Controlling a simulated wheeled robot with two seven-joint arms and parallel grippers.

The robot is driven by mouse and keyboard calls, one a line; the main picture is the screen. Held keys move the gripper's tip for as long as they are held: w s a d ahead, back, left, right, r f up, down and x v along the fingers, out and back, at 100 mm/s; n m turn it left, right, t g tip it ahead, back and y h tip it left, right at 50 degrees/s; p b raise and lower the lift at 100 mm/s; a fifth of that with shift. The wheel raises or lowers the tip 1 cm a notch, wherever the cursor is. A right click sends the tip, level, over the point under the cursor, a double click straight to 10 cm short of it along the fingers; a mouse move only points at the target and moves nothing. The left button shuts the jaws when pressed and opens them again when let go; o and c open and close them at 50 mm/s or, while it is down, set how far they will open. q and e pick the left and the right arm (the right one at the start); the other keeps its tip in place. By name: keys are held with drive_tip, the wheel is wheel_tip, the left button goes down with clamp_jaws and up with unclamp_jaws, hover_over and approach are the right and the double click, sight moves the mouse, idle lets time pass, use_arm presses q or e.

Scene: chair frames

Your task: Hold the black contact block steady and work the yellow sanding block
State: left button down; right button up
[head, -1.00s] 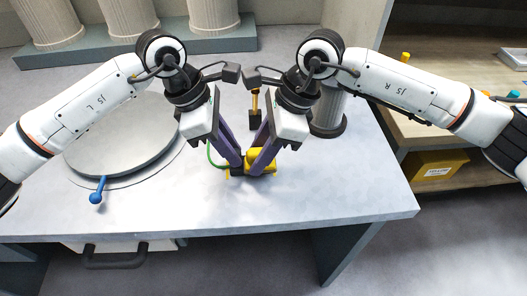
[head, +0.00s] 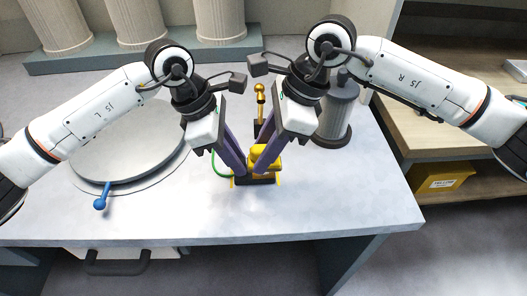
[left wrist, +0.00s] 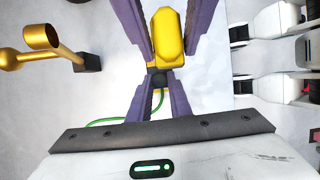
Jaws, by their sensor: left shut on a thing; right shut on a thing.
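The yellow sanding block (head: 267,154) is at the middle of the grey table, between and below my two arms. In the left wrist view it shows as a rounded yellow block (left wrist: 168,34) between the purple fingers of my right gripper (head: 260,162). The black contact block (left wrist: 158,81) is small and sits just beside it. My left gripper (left wrist: 158,92) is shut on the black contact block; a green cable runs close by. In the head view the fingers hide much of both blocks, and whether they touch is unclear.
A golden post (head: 260,98) on a black base stands behind the blocks. A round grey plate (head: 130,140) with a blue-knobbed lever (head: 100,202) is at left. The front table surface is clear.

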use_arm(q)
drive_tip(key=c, duration=1.5)
unclamp_jaws()
drive_tip(key=shift+c, duration=0.2)
drive_tip(key=v, duration=1.2)
drive_tip(key=shift+s, duration=0.1)
